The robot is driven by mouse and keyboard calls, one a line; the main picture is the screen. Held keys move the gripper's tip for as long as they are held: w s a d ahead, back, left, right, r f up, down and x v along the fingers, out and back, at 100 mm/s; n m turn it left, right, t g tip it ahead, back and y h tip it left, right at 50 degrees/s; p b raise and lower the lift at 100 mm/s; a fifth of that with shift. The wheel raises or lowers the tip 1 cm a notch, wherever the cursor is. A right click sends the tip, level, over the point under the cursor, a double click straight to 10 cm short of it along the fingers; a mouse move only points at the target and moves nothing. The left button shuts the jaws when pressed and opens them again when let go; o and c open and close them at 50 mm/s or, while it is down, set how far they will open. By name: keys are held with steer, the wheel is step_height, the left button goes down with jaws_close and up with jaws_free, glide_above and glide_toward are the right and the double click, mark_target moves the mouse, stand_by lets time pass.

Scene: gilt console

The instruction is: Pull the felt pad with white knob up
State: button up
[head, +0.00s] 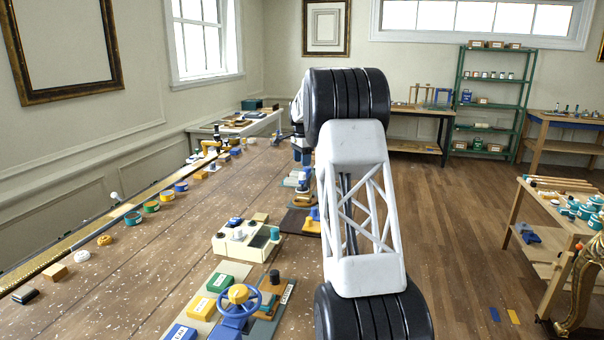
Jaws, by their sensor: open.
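A white round knob (115,196) on a short stem stands at the gold rail along the left edge of the long wooden table. I cannot make out a felt pad at it, so I cannot tell whether it is the task's knob. A cream box (225,248) in the middle of the table also bears small white and teal knobs. My arm reaches up and away on the right of the table, well apart from the white knob. Its far end is hidden behind its own links, and I cannot make out my gripper's fingers.
A blue handwheel (236,308) and colored blocks stand at the table's front. Several colored rings line the gold rail (95,228). The table's left middle is mostly clear. A side table (560,232) with teal pots stands at right, and a green shelf (490,102) behind.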

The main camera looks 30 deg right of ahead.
mark_target(302, 173)
steer(key=shift+f, duration=2.8)
jaws_close()
